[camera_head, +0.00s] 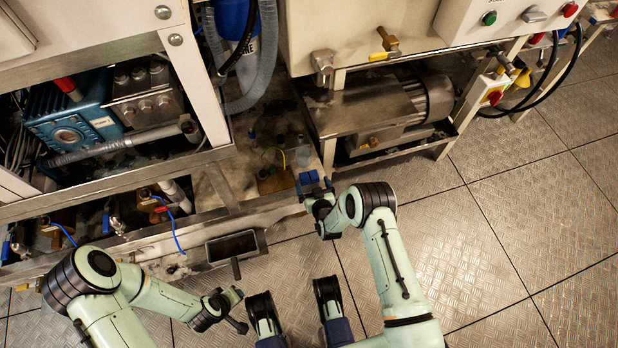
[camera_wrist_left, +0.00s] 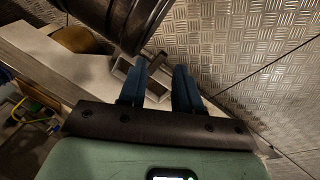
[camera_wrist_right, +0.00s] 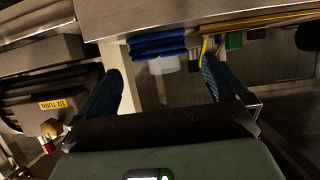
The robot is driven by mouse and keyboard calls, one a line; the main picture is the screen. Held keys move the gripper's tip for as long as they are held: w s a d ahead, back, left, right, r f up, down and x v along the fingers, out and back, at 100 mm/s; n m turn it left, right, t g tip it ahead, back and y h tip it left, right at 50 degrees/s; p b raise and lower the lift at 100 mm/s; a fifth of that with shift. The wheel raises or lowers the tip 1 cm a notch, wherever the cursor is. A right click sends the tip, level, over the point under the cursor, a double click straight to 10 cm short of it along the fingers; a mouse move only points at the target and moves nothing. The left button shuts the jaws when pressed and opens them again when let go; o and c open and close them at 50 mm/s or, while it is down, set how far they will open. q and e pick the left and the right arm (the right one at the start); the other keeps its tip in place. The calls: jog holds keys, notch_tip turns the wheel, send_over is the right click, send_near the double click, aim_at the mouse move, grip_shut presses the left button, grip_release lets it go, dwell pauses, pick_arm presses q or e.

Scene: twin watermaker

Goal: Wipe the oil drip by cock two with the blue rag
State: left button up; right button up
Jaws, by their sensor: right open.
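A folded stack of blue cloth (camera_wrist_right: 158,45), which looks like the blue rag, hangs or lies at the edge of a metal ledge in the right wrist view. My right gripper (camera_head: 314,184) is open, its fingers (camera_wrist_right: 162,85) apart on either side of the cloth's line and short of it, with nothing between them. My left gripper (camera_wrist_left: 158,88) is open and empty above the plated floor; in the head view its arm is low at the left. Several small valves with coloured handles (camera_head: 160,205) line the lower frame; I cannot tell which is cock two. I cannot make out the oil drip.
A metal-framed machine with a blue pump (camera_head: 75,118) stands at the left. A motor on a steel stand (camera_head: 355,115) is at the back right. An open metal box (camera_head: 232,247) sits by the frame's foot. The tiled floor (camera_head: 500,220) at the right is clear.

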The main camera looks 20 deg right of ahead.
aim_at(310, 177)
jog(key=b+x, duration=0.1)
jog(key=x, duration=0.2)
jog(key=shift+w+f+b, duration=0.2)
jog(key=shift+f+b, duration=0.15)
jog(key=shift+w+f, duration=0.1)
jog(key=shift+w, duration=0.4)
pick_arm(q)
jog(key=shift+g, duration=0.8)
jog(key=s+f, duration=0.2)
jog(key=s, duration=0.1)
jog(key=s+f, duration=0.1)
jog(key=shift+s+a+f, duration=0.2)
jog(key=shift+a+f, duration=0.1)
jog(key=shift+f, duration=0.1)
pick_arm(e)
jog(key=c, duration=0.9)
jog(key=shift+c, duration=0.2)
